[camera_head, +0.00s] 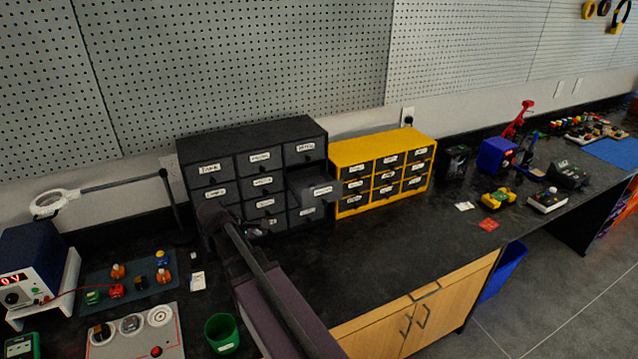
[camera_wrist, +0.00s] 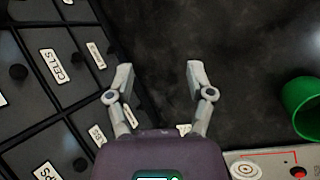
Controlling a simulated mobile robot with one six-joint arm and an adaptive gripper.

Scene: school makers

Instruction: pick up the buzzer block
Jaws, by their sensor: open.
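My gripper (camera_wrist: 160,77) is open and empty in the wrist view, its two fingers apart over the dark bench top and beside the black drawer cabinet (camera_wrist: 70,110). In the head view my arm crosses in front of that cabinet (camera_head: 262,160) and mostly hides the gripper. Several small coloured blocks stand on a grey-green mat (camera_head: 135,283) at the left, among them a red block (camera_head: 116,291), a green block (camera_head: 93,297) and a blue-and-yellow block (camera_head: 161,259). I cannot tell which is the buzzer block. None is between my fingers.
One drawer (camera_head: 312,188) of the black cabinet stands pulled out. A green cup (camera_head: 222,334) is at the front, also in the wrist view (camera_wrist: 302,106), by a grey panel (camera_head: 135,340). A yellow cabinet (camera_head: 350,150) stands right. The bench middle is clear.

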